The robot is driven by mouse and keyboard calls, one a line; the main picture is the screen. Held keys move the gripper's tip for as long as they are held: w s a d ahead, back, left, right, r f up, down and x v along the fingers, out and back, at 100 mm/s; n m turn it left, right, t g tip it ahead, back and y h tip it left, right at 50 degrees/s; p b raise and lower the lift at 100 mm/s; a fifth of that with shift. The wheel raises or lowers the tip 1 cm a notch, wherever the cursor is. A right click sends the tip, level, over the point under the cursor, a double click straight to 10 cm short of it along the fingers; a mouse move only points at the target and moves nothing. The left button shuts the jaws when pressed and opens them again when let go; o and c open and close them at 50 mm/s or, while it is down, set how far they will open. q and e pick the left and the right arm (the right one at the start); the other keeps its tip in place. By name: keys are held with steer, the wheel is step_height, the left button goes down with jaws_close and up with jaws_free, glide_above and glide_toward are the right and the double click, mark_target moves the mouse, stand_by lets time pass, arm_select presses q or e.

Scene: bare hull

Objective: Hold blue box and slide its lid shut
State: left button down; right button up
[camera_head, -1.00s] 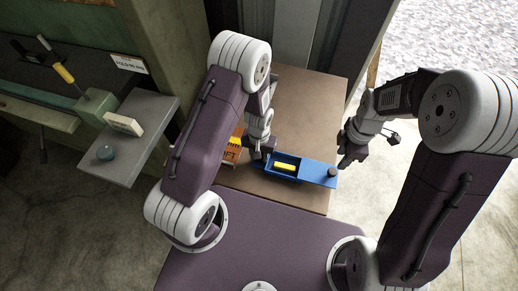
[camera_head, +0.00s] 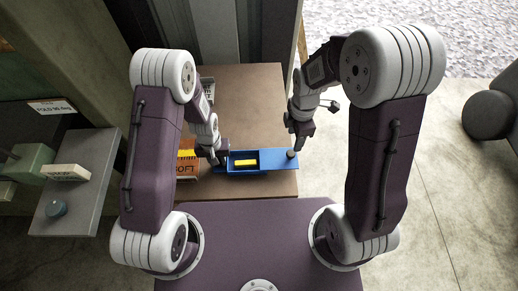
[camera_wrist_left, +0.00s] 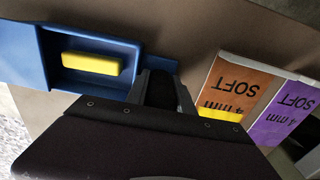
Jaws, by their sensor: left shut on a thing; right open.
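The blue box (camera_head: 233,168) lies near the front edge of the brown table, with a yellow block (camera_head: 245,162) inside. Its blue lid (camera_head: 277,164) sticks out to the right, leaving the box open on top. A dark round knob (camera_head: 291,154) stands at the lid's right end. My left gripper (camera_head: 219,159) is shut on the box's left end. In the left wrist view its fingers (camera_wrist_left: 160,90) are at the box wall (camera_wrist_left: 127,47), and the yellow block (camera_wrist_left: 92,63) shows inside. My right gripper (camera_head: 296,147) is open, just above and at the knob; contact cannot be told.
Orange cartons marked SOFT (camera_head: 187,164) stand left of the box, close to my left gripper; a purple one (camera_wrist_left: 290,115) shows in the wrist view. A grey shelf (camera_head: 75,205) with small items is at the left.

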mark_target(291, 153)
steer(key=w+d+r+m+g+y, duration=0.1)
steer(key=w+d+m+g+y, duration=0.1)
steer(key=m, duration=1.2)
steer(key=w+d+m+g+y, duration=0.1)
steer(key=w+d+m, duration=0.1)
steer(key=m, duration=1.3)
steer(key=x, duration=1.2)
steer(key=shift+s+a+r, duration=0.15)
steer(key=shift+s+a, duration=0.1)
steer(key=shift+s, duration=0.05)
jaws_close()
